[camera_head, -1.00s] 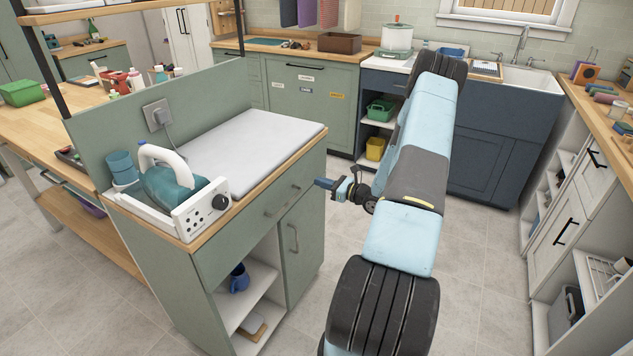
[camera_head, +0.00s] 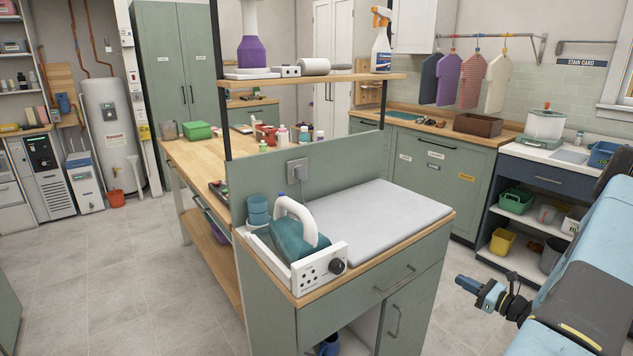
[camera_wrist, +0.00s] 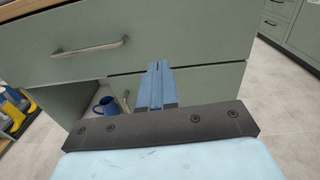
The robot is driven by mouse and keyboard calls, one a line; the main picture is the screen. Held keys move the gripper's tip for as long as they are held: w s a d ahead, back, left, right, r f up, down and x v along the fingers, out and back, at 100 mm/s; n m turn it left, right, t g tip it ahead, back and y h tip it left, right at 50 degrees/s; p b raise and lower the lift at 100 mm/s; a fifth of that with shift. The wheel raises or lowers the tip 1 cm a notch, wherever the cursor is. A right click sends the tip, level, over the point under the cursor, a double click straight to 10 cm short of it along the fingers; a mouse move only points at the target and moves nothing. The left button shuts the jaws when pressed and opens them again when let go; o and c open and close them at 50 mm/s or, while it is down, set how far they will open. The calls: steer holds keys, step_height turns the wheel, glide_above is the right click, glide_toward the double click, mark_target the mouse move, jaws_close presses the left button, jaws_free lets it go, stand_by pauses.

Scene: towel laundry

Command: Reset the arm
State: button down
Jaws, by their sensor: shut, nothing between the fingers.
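My gripper (camera_head: 467,284) is at the lower right in the head view, to the right of the green ironing cabinet (camera_head: 320,330) and apart from it. In the wrist view, its blue fingers (camera_wrist: 157,86) are together with nothing between them, pointing at the cabinet's front. A drawer handle (camera_wrist: 90,48) shows above left of the fingers there. My arm runs off the right edge of the head view.
The cabinet top holds a teal and white iron (camera_head: 300,240), a teal cup stack (camera_head: 257,211) and a grey pad (camera_head: 365,228). A blue mug (camera_wrist: 106,105) stands on its open shelf. A dark blue counter unit (camera_head: 545,195) stands behind.

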steer(key=s+a+r+n+g, duration=0.3)
steer(key=a+r+n+g, duration=0.4)
steer(key=a+r, duration=0.4)
steer(key=s+a+r+n+g, duration=0.3)
steer(key=a+r+n+g, duration=0.3)
steer(key=a+r+n, duration=0.45)
steer(key=s+a+r+n+t+h, duration=0.2)
steer(key=s+r+n+h, duration=0.3)
steer(key=s+r, duration=0.3)
steer(key=s+a+r+n+t+h, duration=0.1)
steer(key=s+a+r+n+h, duration=0.4)
steer(key=s+r, duration=0.4)
steer(key=shift+s+r+n+t, duration=0.35)
steer(key=shift+s+n, duration=0.4)
steer(key=shift+s, duration=1)
steer(key=shift+a, duration=0.1)
